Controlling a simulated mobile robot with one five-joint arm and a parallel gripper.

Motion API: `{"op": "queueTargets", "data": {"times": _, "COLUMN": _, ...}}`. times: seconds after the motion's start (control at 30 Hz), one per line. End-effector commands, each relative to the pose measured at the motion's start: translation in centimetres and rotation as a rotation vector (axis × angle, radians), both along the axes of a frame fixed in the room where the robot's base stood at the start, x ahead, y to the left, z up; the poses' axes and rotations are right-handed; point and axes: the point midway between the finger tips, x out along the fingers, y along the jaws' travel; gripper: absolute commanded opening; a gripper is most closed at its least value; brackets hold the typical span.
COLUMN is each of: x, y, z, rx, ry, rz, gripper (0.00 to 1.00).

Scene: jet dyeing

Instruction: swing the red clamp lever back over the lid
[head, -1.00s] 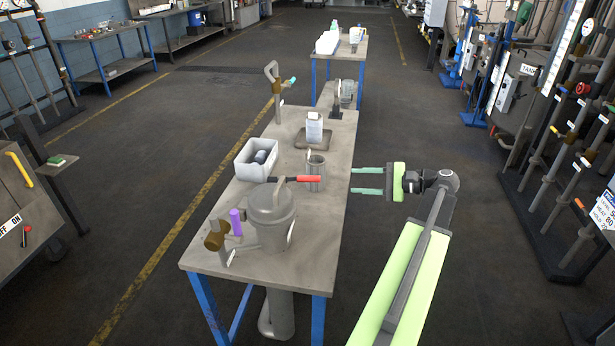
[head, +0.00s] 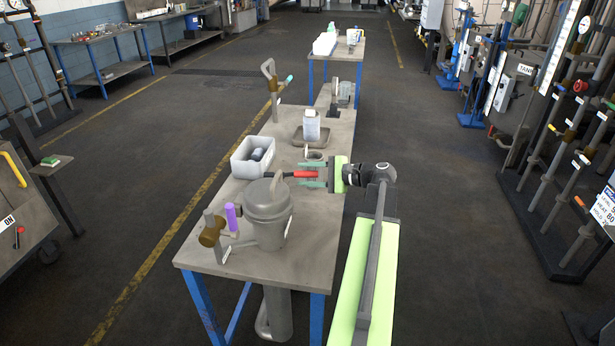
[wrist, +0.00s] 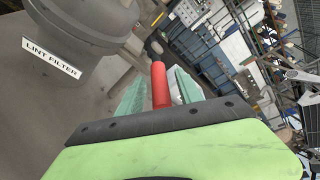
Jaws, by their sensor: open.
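The grey lint filter pot (head: 268,225) stands on the near part of the workbench, its round lid (head: 262,196) on top with an upright grey handle. The red clamp lever (head: 304,174) sticks out to the right past the lid's far side, on a dark bar. My gripper (head: 312,175) reaches in from the right, its two teal fingers open on either side of the red grip. In the wrist view the red lever (wrist: 160,86) lies between the spread fingers, with the labelled pot (wrist: 85,25) at upper left. Whether either finger touches the lever is unclear.
A brown-headed valve (head: 211,236) and a purple handle (head: 231,217) stand left of the pot. A white bin (head: 240,166) with dark items sits behind. A metal cup (head: 314,156) is just beyond my gripper.

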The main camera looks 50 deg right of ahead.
Motion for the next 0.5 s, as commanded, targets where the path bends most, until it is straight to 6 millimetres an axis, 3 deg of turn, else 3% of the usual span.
{"op": "queueTargets", "data": {"times": 0.2, "x": -0.02, "y": -0.02, "z": 0.02, "rx": 0.000, "ry": 0.000, "rz": 0.000, "gripper": 0.40}}
{"op": "queueTargets", "data": {"times": 0.5, "x": -0.06, "y": -0.05, "z": 0.02, "rx": 0.000, "ry": 0.000, "rz": 0.000, "gripper": 0.00}}
